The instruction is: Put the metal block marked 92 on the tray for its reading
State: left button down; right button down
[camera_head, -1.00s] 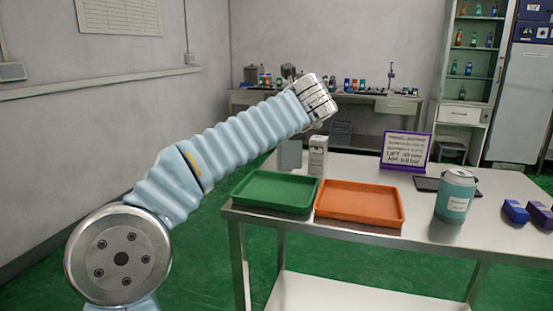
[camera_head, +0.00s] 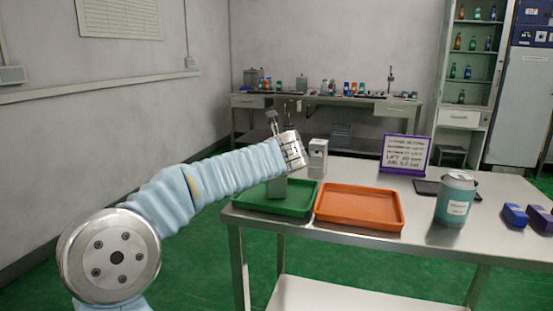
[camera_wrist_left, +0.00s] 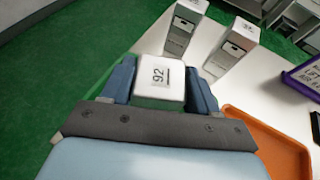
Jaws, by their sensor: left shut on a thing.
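My left gripper (camera_wrist_left: 160,88) is shut on a pale metal block marked 92 (camera_wrist_left: 160,76), seen from above in the left wrist view. The fingers are mostly hidden behind my wrist there. An orange tray (camera_head: 360,208) lies just right of the green one. My right gripper is not in view.
Two other upright metal blocks, one nearer (camera_wrist_left: 235,46) and one farther left (camera_wrist_left: 184,28), stand on the table behind the trays. A purple-framed sign (camera_head: 405,153), a teal can (camera_head: 455,200) and blue-purple blocks (camera_head: 515,214) stand to the right. The orange tray is empty.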

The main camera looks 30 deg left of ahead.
pick_arm(q)
jog(key=shift+f, duration=0.15)
jog(key=shift+c, duration=1.4)
grip_release()
jog(key=shift+r, duration=0.2)
jog(key=v, duration=1.2)
jog(key=shift+b, duration=0.3)
